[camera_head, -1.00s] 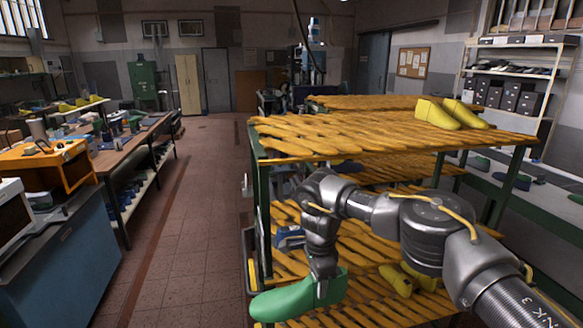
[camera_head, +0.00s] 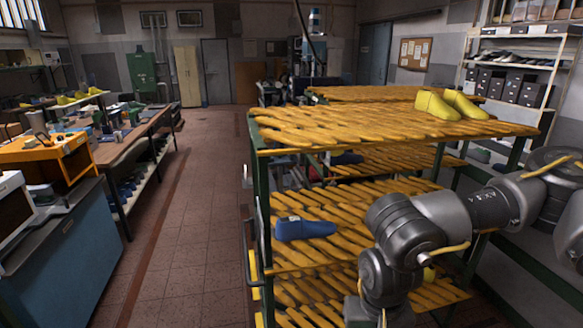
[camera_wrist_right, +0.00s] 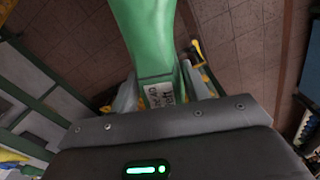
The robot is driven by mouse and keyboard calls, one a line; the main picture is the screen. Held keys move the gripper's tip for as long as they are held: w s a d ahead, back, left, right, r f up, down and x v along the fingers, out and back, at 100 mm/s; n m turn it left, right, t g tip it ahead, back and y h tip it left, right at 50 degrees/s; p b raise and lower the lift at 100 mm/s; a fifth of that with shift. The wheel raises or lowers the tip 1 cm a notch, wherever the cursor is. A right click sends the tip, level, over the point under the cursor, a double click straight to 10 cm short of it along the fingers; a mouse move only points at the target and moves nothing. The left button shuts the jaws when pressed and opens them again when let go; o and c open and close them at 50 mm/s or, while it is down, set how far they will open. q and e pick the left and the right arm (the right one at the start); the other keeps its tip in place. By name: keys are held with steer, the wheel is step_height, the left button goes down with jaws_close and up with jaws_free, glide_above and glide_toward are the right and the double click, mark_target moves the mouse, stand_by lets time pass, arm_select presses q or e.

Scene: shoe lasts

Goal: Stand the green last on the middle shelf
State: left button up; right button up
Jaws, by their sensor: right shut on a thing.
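The green last (camera_wrist_right: 150,35) fills the upper middle of the right wrist view. Its end with a white label lies between the fingers of my right gripper (camera_wrist_right: 162,90), which is shut on it. The head view shows my right arm in front of the rack, but its gripper and the green last are out of sight there. The middle shelf (camera_head: 340,250) is made of yellow-orange slats. A blue last (camera_head: 305,228) lies on it near its left end. My arm covers part of the shelf's right side. My left gripper is not in view.
Two yellow lasts (camera_head: 450,105) stand on the top shelf (camera_head: 350,125), which overhangs the middle one. Green posts (camera_head: 262,210) bound the rack. The lower shelf (camera_head: 310,292) lies close beneath. The aisle floor (camera_head: 195,220) on the left is clear.

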steer(key=s+d, duration=0.3)
steer(key=d, duration=0.1)
step_height(320, 180, down, 14)
steer(key=b, duration=1.4)
steer(key=shift+w+n, duration=0.2)
steer(key=shift+n, duration=0.1)
